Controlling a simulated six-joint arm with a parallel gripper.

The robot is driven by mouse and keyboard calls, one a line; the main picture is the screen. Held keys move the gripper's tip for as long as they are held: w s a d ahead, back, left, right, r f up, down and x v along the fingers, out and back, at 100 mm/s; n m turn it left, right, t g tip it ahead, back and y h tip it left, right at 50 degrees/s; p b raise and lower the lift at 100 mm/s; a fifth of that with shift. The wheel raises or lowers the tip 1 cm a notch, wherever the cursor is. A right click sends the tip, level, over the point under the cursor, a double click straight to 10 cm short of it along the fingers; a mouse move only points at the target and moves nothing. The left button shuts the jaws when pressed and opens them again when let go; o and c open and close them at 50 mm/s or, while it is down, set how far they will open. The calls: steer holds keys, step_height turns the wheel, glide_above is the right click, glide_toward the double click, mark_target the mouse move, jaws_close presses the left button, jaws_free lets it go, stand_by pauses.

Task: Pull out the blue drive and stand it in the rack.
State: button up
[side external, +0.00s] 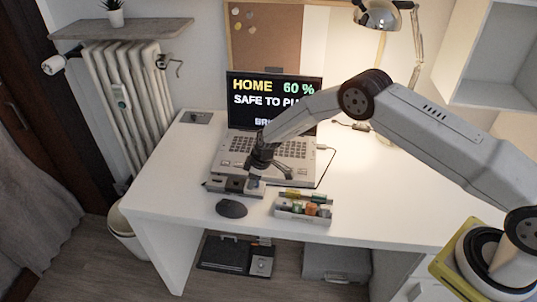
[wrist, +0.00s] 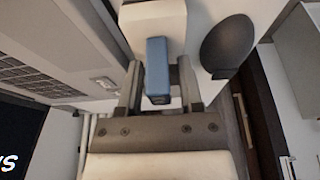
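The blue drive (wrist: 158,70) sticks out of a pale block (wrist: 153,20) in the wrist view. My gripper (wrist: 158,85) has one finger on each side of the drive, with a visible gap on both sides, so it is open. In the side view my gripper (side external: 262,168) is low over the desk, at the right end of a small grey and dark box (side external: 228,186) in front of the laptop. A little blue (side external: 256,183) shows below it. The rack (side external: 303,215) stands to the right on the desk, with several coloured items in it.
The open laptop (side external: 268,155) is close behind my gripper; its screen reads "HOME 60 %" and "SAFE TO PU", partly covered by my arm. The desk (side external: 385,205) is clear right of the rack.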

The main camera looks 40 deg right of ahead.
jaws_close()
steer(key=shift+r, duration=0.1)
steer(key=shift+r, duration=0.75)
steer(key=s+d+r, duration=0.2)
steer(key=s+r, duration=0.9)
steer(key=s, duration=0.3)
steer(key=shift+r, duration=0.15)
